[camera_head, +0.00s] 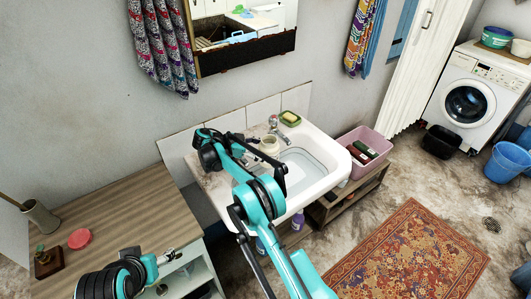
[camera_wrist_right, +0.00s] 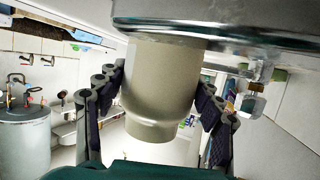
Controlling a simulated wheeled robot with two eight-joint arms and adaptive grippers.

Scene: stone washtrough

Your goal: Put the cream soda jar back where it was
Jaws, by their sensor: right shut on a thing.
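The cream soda jar (camera_head: 269,144) is a pale jar at the back left of the sink, beside the tap. In the right wrist view the jar (camera_wrist_right: 158,82) stands between the dark pads of my right gripper (camera_wrist_right: 160,95), which is shut on it. In the head view my right gripper (camera_head: 254,152) is partly hidden by its own arm. Whether the jar touches the surface there cannot be told. My left gripper (camera_head: 166,258) is low at the left, by the wooden counter; its fingers are not clear.
The white sink (camera_head: 312,165) has a tap (camera_head: 274,124) and a green soap dish (camera_head: 290,118) at its back. A pink tub (camera_head: 364,150) stands to its right. The wooden counter (camera_head: 125,215) at left holds a pink round item (camera_head: 79,238) and a dark wooden block (camera_head: 48,262).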

